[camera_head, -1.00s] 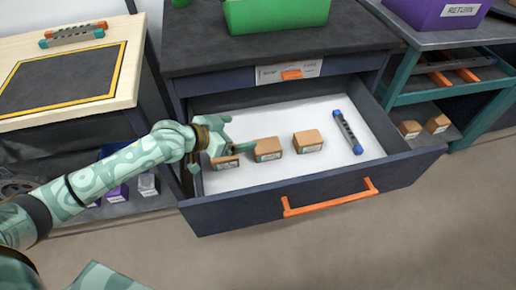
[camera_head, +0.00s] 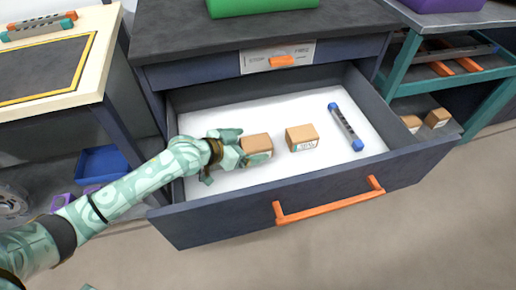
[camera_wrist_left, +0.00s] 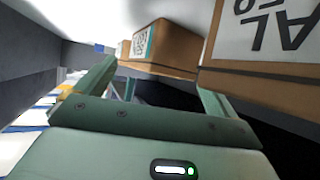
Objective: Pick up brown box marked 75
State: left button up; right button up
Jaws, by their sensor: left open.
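Two brown boxes show in the open drawer in the head view: one (camera_head: 257,144) just right of my left gripper and one (camera_head: 302,138) farther right. Their labels are too small to read there, so I cannot tell which is marked 75. My left gripper (camera_head: 238,150) is open, low over the drawer's left part, close to the nearer box. In the left wrist view, a brown box (camera_wrist_left: 172,42) stands beyond the open jaws (camera_wrist_left: 157,78). A larger, closer box (camera_wrist_left: 255,82) is at the right, its upside-down label cut off. The right gripper is out of view.
The drawer (camera_head: 215,222) has raised walls and an orange handle (camera_head: 330,202). A dark bar with blue ends (camera_head: 345,127) lies on its white floor at the right. A green bin (camera_head: 262,5) stands on the worktop above. More boxes (camera_head: 437,117) sit on the right shelf.

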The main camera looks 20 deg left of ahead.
pick_arm(q)
jog(key=shift+w+d+f, duration=0.3)
jog(key=shift+w+f, duration=0.05)
jog(key=shift+w, duration=0.15)
jog(key=shift+r, duration=0.15)
jog(key=c, duration=1.4)
